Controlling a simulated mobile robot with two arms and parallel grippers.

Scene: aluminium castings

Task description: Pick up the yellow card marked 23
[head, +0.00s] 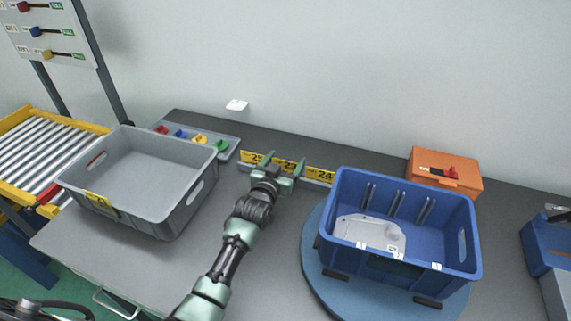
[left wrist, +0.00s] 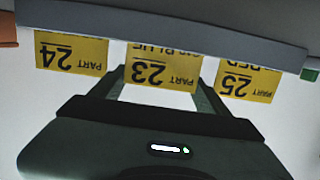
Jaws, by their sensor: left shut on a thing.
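The yellow card marked 23 (head: 290,164) stands in a grey holder rail (head: 318,182) at the back of the table, between the card marked 25 (head: 256,158) and the card marked 24 (head: 320,173). In the left wrist view card 23 (left wrist: 160,73) shows upside down, between cards 25 (left wrist: 246,82) and 24 (left wrist: 71,53). My left gripper (head: 284,168) is at the rail, shut on card 23, with one finger at each side of it. My right gripper is not in view.
A grey tote (head: 180,190) with a yellow label stands left. Behind it is a tray (head: 232,154) with coloured pieces. A blue bin (head: 458,285) holding a metal casting (head: 368,233) sits on a round blue turntable (head: 330,296) to the right. An orange box (head: 455,182) stands behind it.

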